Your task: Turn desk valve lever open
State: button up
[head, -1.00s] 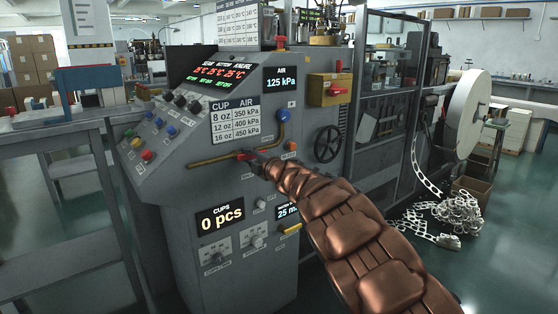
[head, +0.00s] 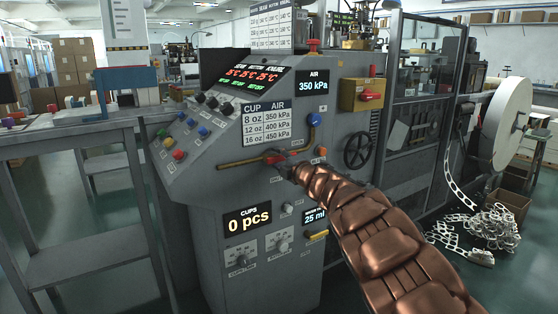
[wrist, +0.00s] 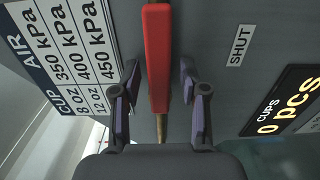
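The red valve lever (head: 275,157) is on the grey sloped desk panel and lies in line with the brass pipe (head: 236,163). In the wrist view the lever (wrist: 158,58) runs lengthwise between my two fingers, with the pipe end (wrist: 161,128) below it. My gripper (wrist: 160,75) is open, with a visible gap on each side of the lever. A SHUT label (wrist: 239,45) is to the right there, off the lever's line. In the head view my gripper (head: 287,168) is at the lever and partly hides it. The air display (head: 312,83) reads 350 kPa.
A cup and air table (head: 265,123) lists 8 oz at 350 kPa. Buttons and knobs (head: 190,128) are left of the lever. A blue-handled valve (head: 314,120), a black handwheel (head: 359,151) and a yellow box with a red handle (head: 361,94) are to the right.

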dwell(0.3)
jog(key=v, duration=1.2)
dwell(0.3)
